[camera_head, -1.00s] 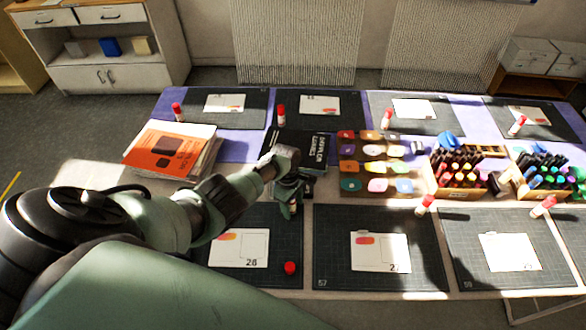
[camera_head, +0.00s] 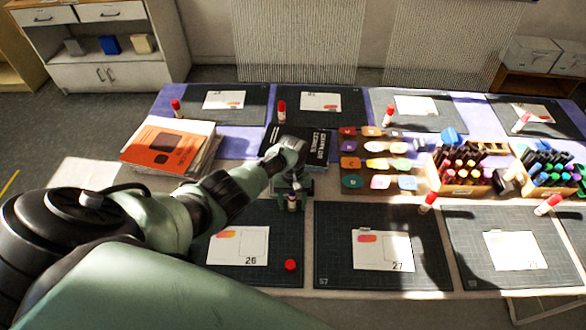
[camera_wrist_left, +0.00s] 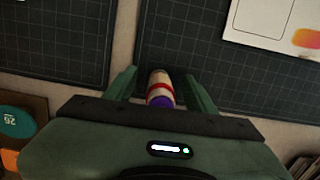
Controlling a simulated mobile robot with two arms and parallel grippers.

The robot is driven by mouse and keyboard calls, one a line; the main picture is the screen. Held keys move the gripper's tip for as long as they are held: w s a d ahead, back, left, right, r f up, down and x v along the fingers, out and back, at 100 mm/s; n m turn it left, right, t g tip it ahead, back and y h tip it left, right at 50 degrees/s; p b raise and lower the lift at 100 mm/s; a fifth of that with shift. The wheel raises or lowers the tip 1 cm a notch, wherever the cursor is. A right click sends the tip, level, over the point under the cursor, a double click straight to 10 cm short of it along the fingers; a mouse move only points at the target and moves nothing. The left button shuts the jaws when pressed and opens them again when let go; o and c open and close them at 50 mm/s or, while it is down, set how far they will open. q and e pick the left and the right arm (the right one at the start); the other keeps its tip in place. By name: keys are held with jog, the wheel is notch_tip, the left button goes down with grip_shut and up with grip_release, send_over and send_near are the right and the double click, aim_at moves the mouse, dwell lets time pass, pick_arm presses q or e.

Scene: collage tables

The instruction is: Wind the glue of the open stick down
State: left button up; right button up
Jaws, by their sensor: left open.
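The open glue stick (camera_head: 291,203) stands near the back edge of the mat with card 26. In the left wrist view the stick (camera_wrist_left: 160,88) has a pale body, a red band and a purple end facing the camera. My left gripper (camera_head: 292,190) is at the stick. Its fingers (camera_wrist_left: 161,90) are open, one on each side of the stick, with a visible gap to each side. The lower part of the stick is partly hidden in the head view. A loose red cap (camera_head: 290,265) lies on the same mat. My right gripper is not in view.
Card 26 (camera_head: 238,246) lies left of the cap. A black book (camera_head: 310,143) lies behind the gripper, and a stack of books (camera_head: 165,148) is at the left. Colored pads (camera_head: 377,163) and marker boxes (camera_head: 465,170) stand to the right. Other capped sticks stand by the mats.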

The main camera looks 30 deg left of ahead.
pick_arm(q)
jog(key=m, duration=0.3)
jog(key=shift+m, duration=0.4)
jog(key=shift+a+m+y, duration=0.1)
jog(key=shift+m+y, duration=0.3)
jog(key=shift+m, duration=0.6)
jog(key=m, duration=0.3)
jog(key=shift+m, duration=0.4)
jog(key=m, duration=0.4)
jog(key=shift+a+y, duration=0.15)
jog(key=shift+y, duration=0.25)
jog(key=m, duration=0.4)
jog(key=shift+m, duration=0.4)
